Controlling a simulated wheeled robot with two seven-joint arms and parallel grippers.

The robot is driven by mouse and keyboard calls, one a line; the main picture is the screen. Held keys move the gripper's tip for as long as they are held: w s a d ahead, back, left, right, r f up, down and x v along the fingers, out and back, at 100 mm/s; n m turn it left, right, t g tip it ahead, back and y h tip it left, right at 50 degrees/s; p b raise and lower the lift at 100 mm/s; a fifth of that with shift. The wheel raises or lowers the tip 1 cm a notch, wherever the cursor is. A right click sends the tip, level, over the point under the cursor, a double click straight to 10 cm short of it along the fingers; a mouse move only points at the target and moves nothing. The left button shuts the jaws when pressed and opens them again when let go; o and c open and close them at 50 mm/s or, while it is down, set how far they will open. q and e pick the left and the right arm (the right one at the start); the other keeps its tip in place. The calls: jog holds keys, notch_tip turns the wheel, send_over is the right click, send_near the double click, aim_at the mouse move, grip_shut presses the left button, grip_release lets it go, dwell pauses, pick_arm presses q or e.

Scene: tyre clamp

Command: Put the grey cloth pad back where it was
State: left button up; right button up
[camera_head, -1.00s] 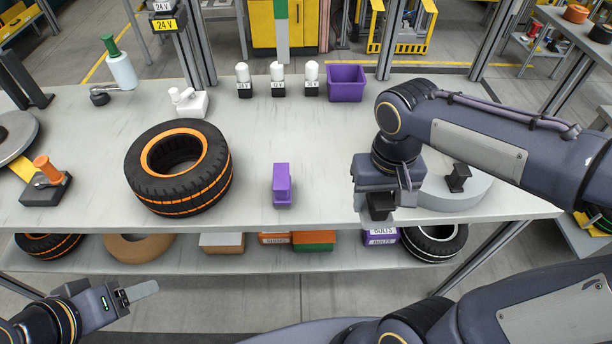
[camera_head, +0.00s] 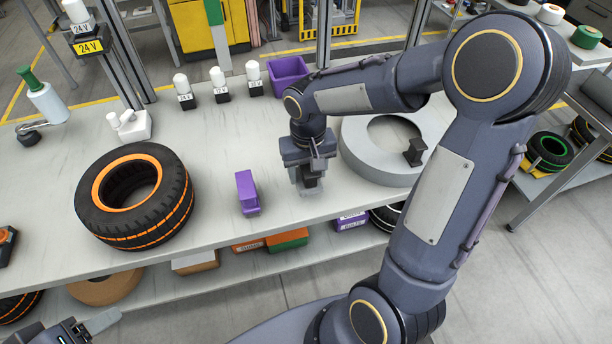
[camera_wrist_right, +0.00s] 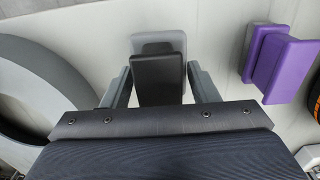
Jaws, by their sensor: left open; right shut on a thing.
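My right gripper (camera_head: 312,182) is shut on the grey cloth pad, gripping a dark upright block on top of it. In the right wrist view the dark block (camera_wrist_right: 158,80) is between the fingers, with the lighter grey pad (camera_wrist_right: 158,42) showing beyond it. In the head view the pad (camera_head: 313,190) is pale and mostly hidden by the gripper. It is low at the table's front, between a purple block and a grey ring; I cannot tell whether it touches the table. My left gripper (camera_head: 95,325) is open and empty, low at the bottom left, away from the table.
The purple block (camera_head: 247,193) stands left of the right gripper. The grey ring (camera_head: 350,150) with a black block (camera_head: 415,152) lies to the right. An orange-striped tyre (camera_head: 136,195) lies left. White-topped bottles (camera_head: 218,84) and a purple bin (camera_head: 289,76) line the back.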

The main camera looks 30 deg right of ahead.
jog(key=shift+w+f, duration=0.2)
jog(key=shift+f, duration=0.05)
jog(key=shift+w+f, duration=0.2)
jog(key=shift+f, duration=1.55)
jog(key=shift+f, duration=0.2)
jog(key=o, duration=1.1)
jog(key=shift+c, duration=0.2)
jog(key=shift+r, duration=0.15)
